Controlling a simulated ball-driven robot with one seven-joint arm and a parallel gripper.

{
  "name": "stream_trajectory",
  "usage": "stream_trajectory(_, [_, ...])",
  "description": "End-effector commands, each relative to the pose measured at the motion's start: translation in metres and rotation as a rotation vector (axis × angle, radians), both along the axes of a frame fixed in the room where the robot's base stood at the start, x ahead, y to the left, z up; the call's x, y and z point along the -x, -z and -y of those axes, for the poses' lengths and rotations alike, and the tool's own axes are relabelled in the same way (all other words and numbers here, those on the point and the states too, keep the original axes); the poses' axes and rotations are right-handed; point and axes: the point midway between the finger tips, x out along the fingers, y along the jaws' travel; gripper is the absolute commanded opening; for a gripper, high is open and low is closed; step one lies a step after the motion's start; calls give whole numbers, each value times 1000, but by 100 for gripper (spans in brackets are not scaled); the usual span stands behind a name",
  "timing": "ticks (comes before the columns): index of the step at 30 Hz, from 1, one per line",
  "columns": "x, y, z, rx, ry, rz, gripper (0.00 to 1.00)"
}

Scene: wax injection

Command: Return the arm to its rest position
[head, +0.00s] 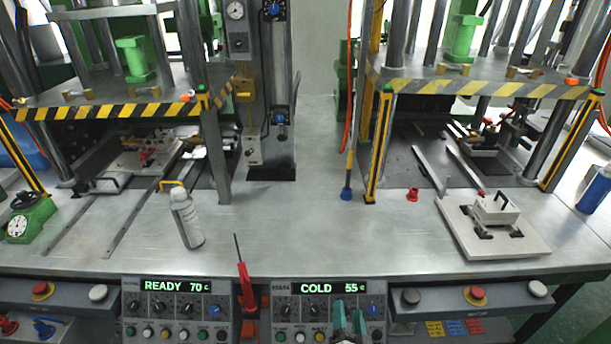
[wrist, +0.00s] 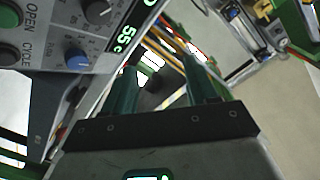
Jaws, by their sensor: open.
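My gripper (head: 348,312) shows at the bottom of the head view, in front of the right control panel (head: 297,312), which reads COLD 55. Its two green fingers point up and partly cover the panel's knobs. In the wrist view my gripper (wrist: 162,72) has its green fingers apart with nothing between them. The rest of my arm is out of the head view.
The metal table (head: 310,235) bears a white bottle (head: 186,218) at the left and a white mould plate (head: 485,240) at the right. A red-handled tool (head: 245,285) stands upright by the front edge. Two presses with striped edges (head: 490,88) stand behind. The table's middle is clear.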

Motion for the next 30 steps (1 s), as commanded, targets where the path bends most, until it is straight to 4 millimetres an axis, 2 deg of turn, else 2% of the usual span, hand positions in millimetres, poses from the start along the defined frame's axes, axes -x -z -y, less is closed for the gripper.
stream_trajectory(3, [8, -9, -6, 69, -186, -7, 58])
stream_trajectory(8, [34, -9, -10, 186, -411, -92, 58])
stream_trajectory(14, [85, 8, 6, 343, -608, -313, 58])
stream_trajectory(17, [118, 20, 26, 415, -663, -466, 58])
stream_trajectory(22, [183, 32, 73, 507, -681, -772, 58])
stream_trajectory(27, [257, 29, 124, 541, -611, -1096, 58])
stream_trajectory(30, [294, 21, 146, 535, -554, -1247, 58])
